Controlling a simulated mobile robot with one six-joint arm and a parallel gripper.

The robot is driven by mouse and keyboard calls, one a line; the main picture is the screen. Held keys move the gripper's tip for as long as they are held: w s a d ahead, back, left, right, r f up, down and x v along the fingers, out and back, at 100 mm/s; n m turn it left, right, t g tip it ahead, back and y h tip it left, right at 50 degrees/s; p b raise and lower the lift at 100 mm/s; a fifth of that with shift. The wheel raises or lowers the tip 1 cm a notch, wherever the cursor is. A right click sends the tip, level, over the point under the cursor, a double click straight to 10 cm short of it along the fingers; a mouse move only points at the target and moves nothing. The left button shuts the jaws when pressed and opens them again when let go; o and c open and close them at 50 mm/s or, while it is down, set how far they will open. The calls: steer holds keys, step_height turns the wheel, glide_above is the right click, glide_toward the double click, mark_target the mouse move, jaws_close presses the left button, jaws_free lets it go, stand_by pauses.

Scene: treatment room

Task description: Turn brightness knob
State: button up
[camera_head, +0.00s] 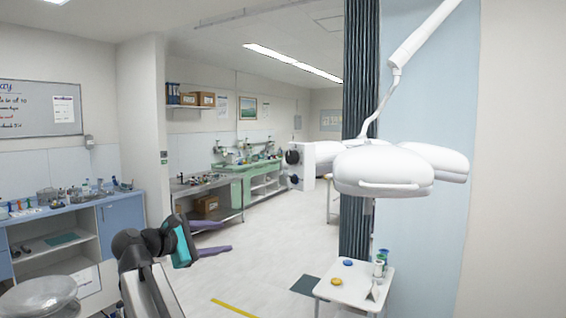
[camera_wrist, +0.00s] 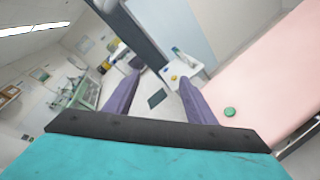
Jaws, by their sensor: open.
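In the head view a white lamp (camera_head: 385,170) with rounded heads hangs from a jointed arm at the right of centre. A white box (camera_head: 315,160) shows at the lamp's left side, with a dark upper knob (camera_head: 292,157) and a smaller dark lower knob (camera_head: 294,179) on its left face. I cannot read which one is for brightness. My gripper (camera_head: 229,235) is lower and to the left of the knobs, apart from them. Its purple fingers are spread and empty. In the wrist view my gripper (camera_wrist: 160,78) also shows open; no knob can be made out there.
A white side table (camera_head: 355,285) with small items stands below the lamp. A dark curtain (camera_head: 360,120) hangs behind it. In the wrist view a pink bed (camera_wrist: 270,85) with a green round object (camera_wrist: 230,112) lies at right.

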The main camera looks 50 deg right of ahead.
mark_target(289, 159)
steer(key=s+r+g+h, duration=0.1)
steer(key=s+r, duration=0.2)
steer(key=r, duration=0.4)
steer(key=s+r+m, duration=0.1)
steer(key=s+r, duration=0.2)
steer(key=r, duration=0.4)
steer(key=s+d+r+g+h+p, duration=0.1)
steer(key=s+r, duration=0.2)
steer(key=r, duration=0.5)
steer(key=shift+s+m+g+h, duration=0.3)
steer(key=shift+s, duration=0.1)
steer(key=shift+d, duration=0.15)
steer(key=d+p, duration=0.1)
steer(key=d, duration=0.2)
steer(key=s+d+p, duration=0.1)
steer(key=d+p, duration=0.1)
steer(key=d, duration=0.2)
steer(key=d+p, duration=0.2)
steer(key=d, duration=0.2)
steer(key=shift+s+d, duration=0.15)
steer(key=shift+d, duration=0.1)
steer(key=shift+s+d+f, duration=0.1)
steer(key=shift+d, duration=0.9)
steer(key=c, duration=1)
steer(key=shift+c, duration=0.2)
